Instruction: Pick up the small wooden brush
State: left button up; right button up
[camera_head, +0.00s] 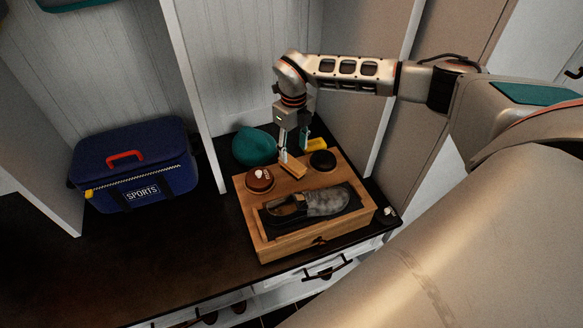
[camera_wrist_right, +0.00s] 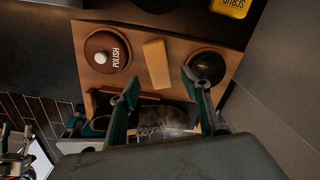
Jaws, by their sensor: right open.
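The small wooden brush (camera_head: 293,168) is a light tan block lying on the back part of a wooden box (camera_head: 262,243). In the right wrist view the brush (camera_wrist_right: 156,64) lies between a round polish tin and a round black item. My right gripper (camera_head: 293,149) points down just above the brush. Its fingers are apart with nothing between them; in the wrist view the brush appears just past the fingertips (camera_wrist_right: 160,82). One finger overlaps part of the brush in the head view.
The polish tin (camera_head: 259,180) and black round item (camera_head: 323,161) flank the brush closely. A dark shoe (camera_head: 312,203) lies in front on the box. A teal item (camera_head: 255,147) and a yellow item (camera_head: 316,145) sit behind. A blue sports bag (camera_head: 135,165) stands left.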

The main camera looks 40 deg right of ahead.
aim_at(293, 162)
notch_tip(293, 162, down, 3)
jog(key=shift+a+r, duration=0.1)
jog(key=shift+r, duration=0.05)
notch_tip(293, 162, down, 4)
jog(key=shift+w+f+b, duration=0.1)
jog(key=shift+f+b, duration=0.1)
jog(key=shift+b, duration=0.5)
jog(key=shift+r, duration=0.1)
jog(key=shift+c, duration=0.3)
jog(key=c, duration=1.2)
pick_arm(q)
jog(key=shift+s+a+f, duration=0.15)
jog(key=shift+s+f, duration=0.15)
jog(key=shift+f, duration=0.5)
pick_arm(e)
jog(key=shift+o, duration=0.2)
